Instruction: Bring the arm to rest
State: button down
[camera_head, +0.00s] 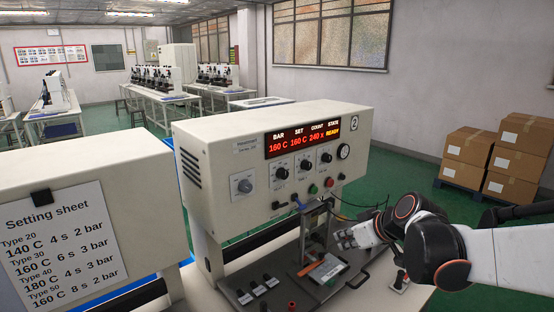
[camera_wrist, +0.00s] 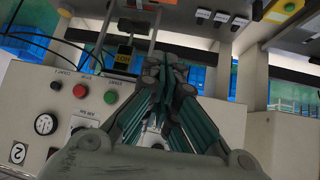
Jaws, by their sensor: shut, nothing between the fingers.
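My arm (camera_head: 440,255) reaches in from the right in the head view. My gripper (camera_head: 346,238) is beside the right front of the white press machine (camera_head: 215,170), above its work area. In the wrist view my gripper (camera_wrist: 165,70) shows its green-grey fingers together, with nothing held. The machine's red display (camera_head: 303,141) reads BAR 160 C, SET 160 C, COUNT 240 x, STATE READY. Below it are knobs, a gauge (camera_head: 343,152), a red button (camera_wrist: 79,90) and a green button (camera_wrist: 110,97). Whether the gripper touches anything cannot be told.
A fixture with an orange and white piece (camera_head: 326,271) sits on the machine's base plate. A setting sheet (camera_head: 62,245) hangs on the unit at left. Cardboard boxes (camera_head: 515,165) stand stacked at right. Green floor (camera_head: 395,170) is clear behind the machine.

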jog(key=s+f+m+h+b, duration=0.1)
jog(key=s+m+h, duration=0.1)
jog(key=s, duration=1)
jog(key=s+d+f+m+g+h+b, duration=0.1)
jog(key=s+m, duration=0.3)
jog(key=s, duration=0.8)
jog(key=shift+s+d+f+h+b, duration=0.15)
jog(key=shift+f+h+b, duration=0.55)
jog(key=shift+b, duration=0.1)
